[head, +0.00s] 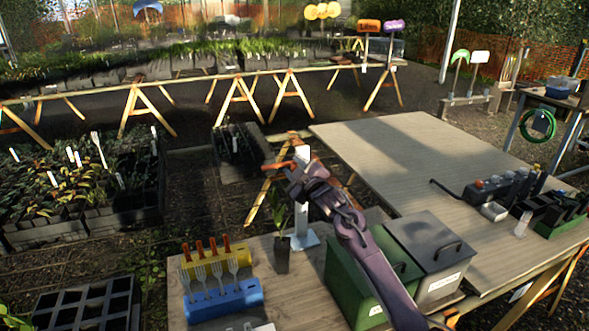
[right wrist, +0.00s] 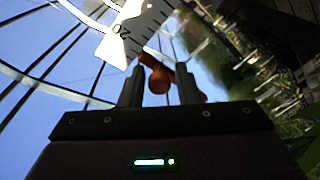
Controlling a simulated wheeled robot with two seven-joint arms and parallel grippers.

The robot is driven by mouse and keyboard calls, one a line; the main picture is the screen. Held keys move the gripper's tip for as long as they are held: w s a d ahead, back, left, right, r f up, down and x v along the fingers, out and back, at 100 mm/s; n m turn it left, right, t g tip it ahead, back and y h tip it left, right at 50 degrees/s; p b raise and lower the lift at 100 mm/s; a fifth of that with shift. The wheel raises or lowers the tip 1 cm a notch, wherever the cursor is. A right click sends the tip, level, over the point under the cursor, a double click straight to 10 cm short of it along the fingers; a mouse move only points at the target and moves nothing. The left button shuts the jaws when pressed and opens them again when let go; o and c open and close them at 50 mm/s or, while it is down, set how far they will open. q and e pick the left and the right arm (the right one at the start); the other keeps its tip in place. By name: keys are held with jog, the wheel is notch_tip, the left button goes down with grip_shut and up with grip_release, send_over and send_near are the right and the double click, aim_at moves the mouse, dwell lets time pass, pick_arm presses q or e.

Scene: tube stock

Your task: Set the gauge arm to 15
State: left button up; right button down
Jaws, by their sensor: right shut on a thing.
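The white gauge (head: 301,222) stands upright on the near table, on a flat white foot. Its orange gauge arm (head: 276,166) sticks out to the left near the top of the post. My right gripper (head: 298,177) is at the top of the post and hides part of it. In the right wrist view, my right gripper (right wrist: 159,88) is shut on the orange knob (right wrist: 158,77) of the gauge arm. The white scale (right wrist: 138,30) above it shows the mark 20; the pointer's exact reading cannot be told. My left gripper is not in view.
A small potted plant (head: 281,254) stands just left of the gauge. A blue fork holder (head: 222,301) and a yellow holder (head: 212,259) are further left. A green box (head: 347,287) and a grey lidded box (head: 433,252) stand right. The large tabletop (head: 400,165) behind is mostly clear.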

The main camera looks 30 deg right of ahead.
notch_tip(320, 180, down, 5)
jog(key=b, duration=0.3)
jog(key=c, duration=1.3)
grip_release()
jog(key=shift+c, duration=0.2)
jog(key=s+a+b, duration=0.1)
jog(key=s, duration=0.7)
